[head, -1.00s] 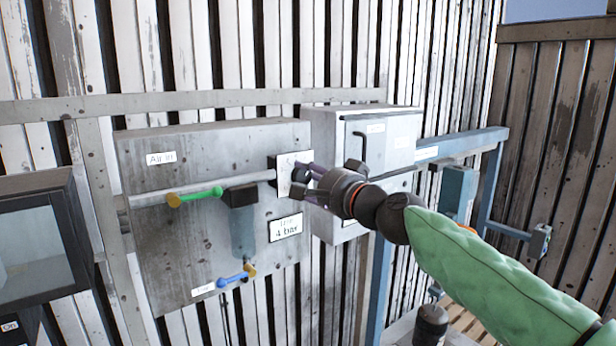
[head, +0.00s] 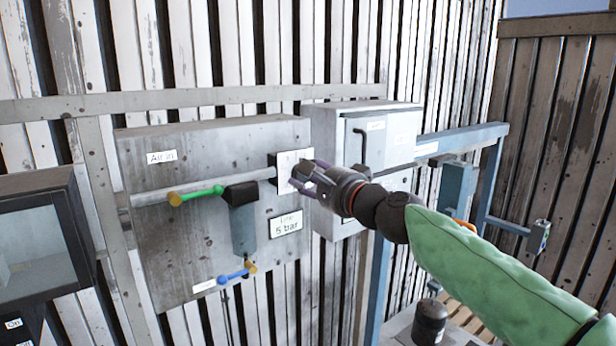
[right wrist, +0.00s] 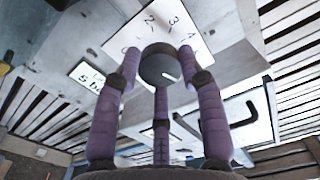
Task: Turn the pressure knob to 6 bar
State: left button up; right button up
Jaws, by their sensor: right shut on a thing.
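The pressure knob (right wrist: 160,66) is a dark round knob with a light pointer mark, on a white dial plate (right wrist: 168,24) with numbers. In the head view my right gripper (head: 305,178) covers the knob in front of the dial plate (head: 287,163). The line display (head: 286,224) below the dial reads 5 bar. My left gripper is not in view.
The grey air panel (head: 160,255) carries a green-handled valve (head: 200,195) and a blue-handled valve (head: 236,276) left of the knob. A grey cabinet (head: 400,135) with a dark handle stands close on the right. A dark-framed box (head: 75,235) is at far left.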

jog(key=o, duration=1.1)
jog(key=shift+o, duration=0.2)
jog(key=v, duration=1.2)
jog(key=shift+w+f, duration=0.1)
